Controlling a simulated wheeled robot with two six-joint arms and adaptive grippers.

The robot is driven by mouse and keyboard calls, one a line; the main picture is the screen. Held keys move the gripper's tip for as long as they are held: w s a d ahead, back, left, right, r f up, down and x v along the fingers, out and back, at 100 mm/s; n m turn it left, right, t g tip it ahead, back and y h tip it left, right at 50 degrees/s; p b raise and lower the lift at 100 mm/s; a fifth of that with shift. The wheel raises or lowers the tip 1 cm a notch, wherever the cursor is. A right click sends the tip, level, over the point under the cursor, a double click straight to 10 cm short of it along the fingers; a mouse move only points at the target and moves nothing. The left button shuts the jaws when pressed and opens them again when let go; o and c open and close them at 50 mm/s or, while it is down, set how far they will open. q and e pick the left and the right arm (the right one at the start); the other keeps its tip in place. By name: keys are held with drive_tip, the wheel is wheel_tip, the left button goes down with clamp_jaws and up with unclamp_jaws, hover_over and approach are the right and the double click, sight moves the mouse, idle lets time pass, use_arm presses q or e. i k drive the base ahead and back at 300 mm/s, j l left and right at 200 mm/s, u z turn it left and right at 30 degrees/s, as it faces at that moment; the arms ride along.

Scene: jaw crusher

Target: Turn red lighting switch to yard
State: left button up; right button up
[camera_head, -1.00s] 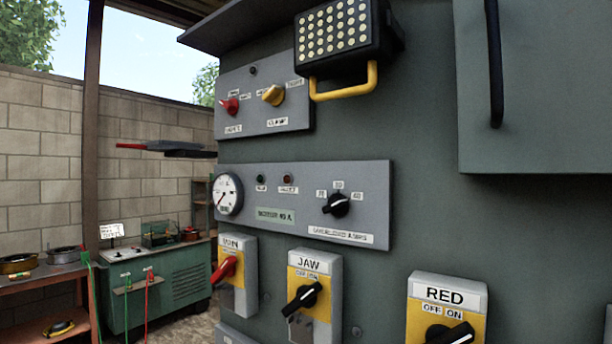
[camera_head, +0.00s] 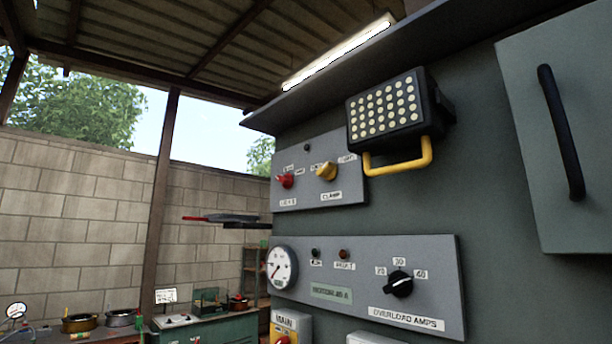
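The red lighting switch (camera_head: 286,181) is a small red knob on the left of the upper grey plate (camera_head: 345,192) on the cabinet. Small labels sit above it and one below; their print is too small to read surely. A yellow knob (camera_head: 327,171) sits to its right, over a label reading CLAMP. The exact position of the red knob's pointer is hard to tell. Neither of my grippers shows in the head view.
A floodlight (camera_head: 385,108) with a yellow handle (camera_head: 398,160) juts out right of the plate. Below is a panel with a gauge (camera_head: 282,268) and a black overload knob (camera_head: 400,284). A door handle (camera_head: 561,132) projects at right. A workbench (camera_head: 205,329) stands lower left.

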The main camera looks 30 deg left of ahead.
sight(287, 181)
drive_tip(key=j+u, duration=0.15)
drive_tip(key=j, duration=0.25)
drive_tip(key=j+u, duration=0.2)
drive_tip(key=j, duration=0.25)
drive_tip(key=i+j+u, duration=0.15)
drive_tip(key=j, duration=0.25)
drive_tip(key=j+u, duration=0.15)
drive_tip(key=j, duration=0.25)
drive_tip(key=i+j+u, duration=0.15)
drive_tip(key=j, duration=0.25)
drive_tip(key=i+j+u, duration=0.2)
drive_tip(key=j, duration=0.15)
drive_tip(key=k, duration=0.1)
